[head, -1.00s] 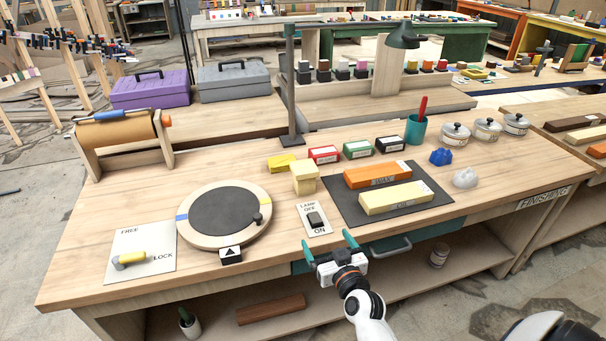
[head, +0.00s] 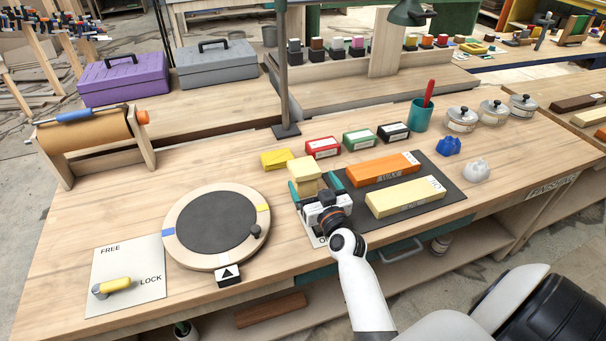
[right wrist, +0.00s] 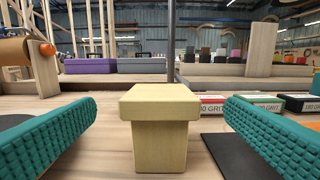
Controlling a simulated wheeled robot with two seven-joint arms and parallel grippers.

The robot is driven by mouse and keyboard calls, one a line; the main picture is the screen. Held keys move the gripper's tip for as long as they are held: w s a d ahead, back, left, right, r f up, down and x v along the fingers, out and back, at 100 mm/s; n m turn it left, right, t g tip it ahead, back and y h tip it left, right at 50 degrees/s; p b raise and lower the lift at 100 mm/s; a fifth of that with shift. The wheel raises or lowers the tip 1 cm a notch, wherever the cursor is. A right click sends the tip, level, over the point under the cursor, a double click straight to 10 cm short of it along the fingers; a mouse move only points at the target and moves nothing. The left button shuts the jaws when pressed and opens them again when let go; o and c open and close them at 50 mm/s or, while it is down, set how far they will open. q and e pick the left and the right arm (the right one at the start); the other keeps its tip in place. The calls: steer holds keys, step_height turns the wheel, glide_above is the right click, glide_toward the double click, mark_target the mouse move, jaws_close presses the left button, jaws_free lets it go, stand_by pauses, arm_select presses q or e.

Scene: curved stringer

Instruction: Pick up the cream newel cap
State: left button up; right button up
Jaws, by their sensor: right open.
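The cream newel cap (head: 303,168) stands upright on the bench, a wide square top on a narrower block. It shows whole in the right wrist view (right wrist: 160,125), midway between two teal fingers. My right gripper (head: 314,187) is open, its fingers pointing at the cap from the near side. In the right wrist view the gripper (right wrist: 160,132) has clear gaps on both sides of the cap, and no finger touches it. My left gripper is not in view.
A yellow block (head: 276,159) and a red box (head: 323,148) sit just behind the cap. A dark mat (head: 452,192) with orange and cream stones lies to the right. A round turntable (head: 180,245) is to the left. A lamp post (head: 283,80) rises behind.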

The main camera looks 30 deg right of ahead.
mark_target(304, 168)
steer(key=x, duration=0.7)
steer(key=shift+w+f, duration=0.25)
steer(key=shift+f, duration=0.1)
steer(key=shift+r, duration=0.1)
steer(key=c, duration=1.2)
